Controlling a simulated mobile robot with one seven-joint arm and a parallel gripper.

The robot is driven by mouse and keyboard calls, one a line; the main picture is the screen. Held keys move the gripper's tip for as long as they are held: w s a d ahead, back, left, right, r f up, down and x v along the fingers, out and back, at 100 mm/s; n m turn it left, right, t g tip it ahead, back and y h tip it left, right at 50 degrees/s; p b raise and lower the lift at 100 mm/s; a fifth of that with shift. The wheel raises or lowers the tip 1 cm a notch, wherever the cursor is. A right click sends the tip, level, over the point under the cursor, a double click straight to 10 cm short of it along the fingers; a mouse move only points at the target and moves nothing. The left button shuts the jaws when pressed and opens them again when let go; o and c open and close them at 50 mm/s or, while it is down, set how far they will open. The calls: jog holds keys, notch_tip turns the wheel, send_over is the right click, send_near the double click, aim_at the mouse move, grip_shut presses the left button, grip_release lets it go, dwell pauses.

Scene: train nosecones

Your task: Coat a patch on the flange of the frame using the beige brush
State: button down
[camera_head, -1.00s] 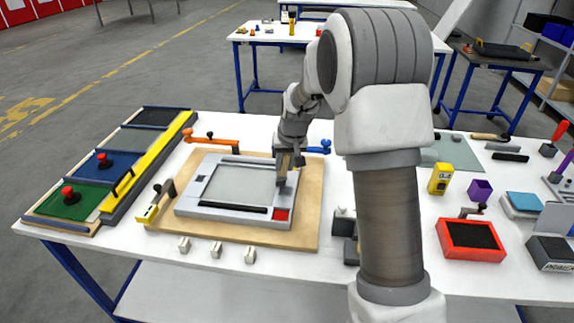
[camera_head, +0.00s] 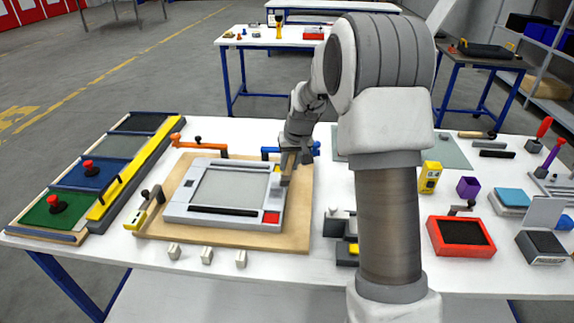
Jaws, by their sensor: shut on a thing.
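The grey frame (camera_head: 185,196) lies flat on a beige board, around a pale grey panel (camera_head: 229,188). A small yellowish mark (camera_head: 277,168) shows near the far right corner. My gripper (camera_head: 289,168) points down at the right flange near that corner. It is shut on the beige brush (camera_head: 291,160), of which only a little shows. The bristle tip is too small to make out, so I cannot tell whether it touches the flange.
Orange (camera_head: 198,148) and blue (camera_head: 270,152) clamps stand at the board's far side, a yellow one (camera_head: 137,219) at its left. Several small pale blocks (camera_head: 207,256) lie in front. A rack of coloured panels (camera_head: 88,173) is at left; a red tray (camera_head: 460,237) is at right.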

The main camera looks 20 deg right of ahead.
jog(key=shift+w, duration=0.3)
jog(key=shift+w+a, duration=1.35)
jog(key=shift+a, duration=0.15)
jog(key=shift+s+d+r, duration=0.1)
jog(key=shift+s+d, duration=0.15)
jog(key=shift+d, duration=0.4)
jog(key=shift+s+d+f, duration=0.1)
jog(key=shift+s+d, duration=0.15)
jog(key=shift+d, duration=0.35)
jog(key=shift+s+d+r, duration=0.1)
jog(key=shift+s+d, duration=0.15)
jog(key=shift+d, duration=0.4)
jog(key=shift+r+p, duration=1.85)
jog(key=shift+r, duration=1.2)
